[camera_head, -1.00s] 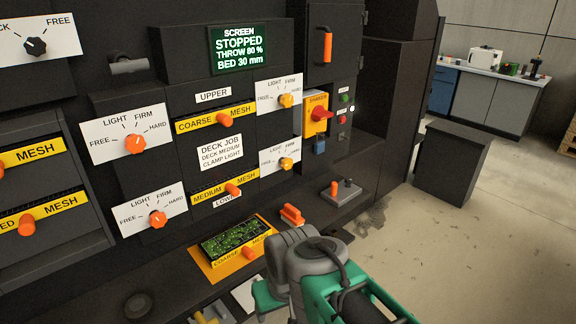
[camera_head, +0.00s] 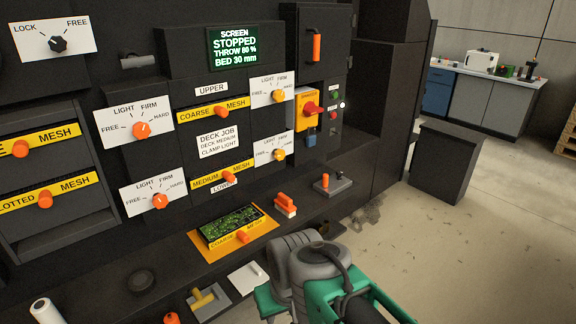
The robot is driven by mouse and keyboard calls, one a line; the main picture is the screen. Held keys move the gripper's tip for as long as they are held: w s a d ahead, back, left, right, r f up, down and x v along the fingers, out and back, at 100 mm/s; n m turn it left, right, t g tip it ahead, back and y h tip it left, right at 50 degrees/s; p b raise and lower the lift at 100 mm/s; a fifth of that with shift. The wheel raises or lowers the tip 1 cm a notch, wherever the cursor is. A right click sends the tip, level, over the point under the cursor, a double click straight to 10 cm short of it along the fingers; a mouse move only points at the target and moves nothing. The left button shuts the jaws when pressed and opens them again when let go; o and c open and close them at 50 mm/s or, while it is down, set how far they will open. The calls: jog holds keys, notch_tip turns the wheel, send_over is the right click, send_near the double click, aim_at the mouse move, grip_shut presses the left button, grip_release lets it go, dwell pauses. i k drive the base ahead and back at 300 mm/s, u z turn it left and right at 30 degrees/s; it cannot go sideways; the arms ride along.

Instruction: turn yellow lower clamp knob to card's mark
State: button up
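The yellow lower clamp knob (camera_head: 279,155) sits on a white dial plate (camera_head: 268,150) to the right of the lower medium mesh drawer. The plate reads FREE, LIGHT, FIRM and, partly hidden, HARD. The knob is too small to tell which mark it points at. The card (camera_head: 218,141) at the middle of the panel reads DECK JOB, DECK MEDIUM, CLAMP LIGHT. My arm shows at the bottom centre, below and apart from the knob. My gripper is not in view.
Another yellow knob (camera_head: 278,95) is above, and orange knobs (camera_head: 141,130) are at left. The screen (camera_head: 233,48) reads STOPPED. A ledge below holds a coarse mesh tray (camera_head: 262,226) and an orange-handled block (camera_head: 285,203). The floor at right is clear up to a dark box (camera_head: 445,163).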

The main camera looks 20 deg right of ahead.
aim_at(280, 154)
jog(key=i, duration=0.85)
jog(key=u, duration=0.55)
